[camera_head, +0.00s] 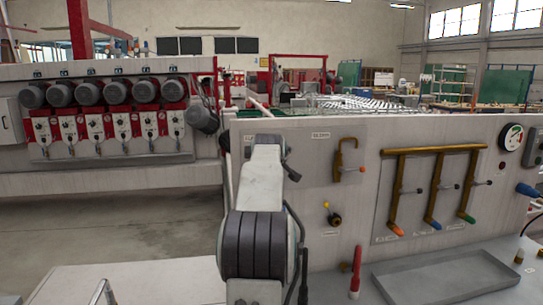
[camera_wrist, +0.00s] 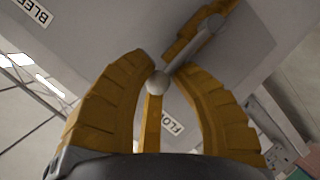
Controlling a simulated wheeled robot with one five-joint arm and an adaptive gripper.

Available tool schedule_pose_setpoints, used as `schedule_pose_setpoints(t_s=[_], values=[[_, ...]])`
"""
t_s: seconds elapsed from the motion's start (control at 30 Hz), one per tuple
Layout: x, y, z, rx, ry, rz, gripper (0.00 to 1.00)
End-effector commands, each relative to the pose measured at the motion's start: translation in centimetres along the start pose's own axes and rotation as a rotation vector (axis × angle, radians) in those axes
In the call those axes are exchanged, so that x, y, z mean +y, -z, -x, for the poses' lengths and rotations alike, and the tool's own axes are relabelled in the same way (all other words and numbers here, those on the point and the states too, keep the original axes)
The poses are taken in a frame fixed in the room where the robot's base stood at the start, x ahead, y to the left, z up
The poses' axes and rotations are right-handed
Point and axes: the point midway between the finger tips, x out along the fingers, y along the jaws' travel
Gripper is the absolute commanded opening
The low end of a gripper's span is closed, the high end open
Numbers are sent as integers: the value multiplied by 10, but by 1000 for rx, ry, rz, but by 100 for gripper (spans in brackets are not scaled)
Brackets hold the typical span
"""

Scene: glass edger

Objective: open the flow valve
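In the wrist view, the flow valve has a pale lever (camera_wrist: 199,43) ending in a round knob (camera_wrist: 157,83). A yellow pipe (camera_wrist: 180,45) lies behind it at upper right. A label beginning "FLO" (camera_wrist: 172,122) shows on the panel between the fingers. My gripper (camera_wrist: 162,68) has its two yellow fingers curved in on either side of the knob, their tips about a knob's width apart, and looks shut on it. A narrow yellow strip shows between the fingers. In the head view my arm hides the gripper and the flow valve.
The grey panel carries another valve (camera_head: 347,165) to the right of my arm, with three levered valves (camera_head: 430,195) and a pressure gauge (camera_head: 511,137) further right. A tray (camera_head: 440,275) and a red upright piece (camera_head: 356,272) stand below. Open floor (camera_head: 110,235) lies at left.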

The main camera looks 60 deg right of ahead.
Motion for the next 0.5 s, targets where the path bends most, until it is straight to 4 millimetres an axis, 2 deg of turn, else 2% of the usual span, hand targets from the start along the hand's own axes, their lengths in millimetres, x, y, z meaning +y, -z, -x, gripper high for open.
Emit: schedule_pose_setpoints(t_s=[0.03, 0.27, 0.5], values=[[5, 0, 2, 2, -9, 0, 26], [2, 0, 1, 1, -3, -2, 46], [0, 0, 1, 0, 0, -3, 46]])
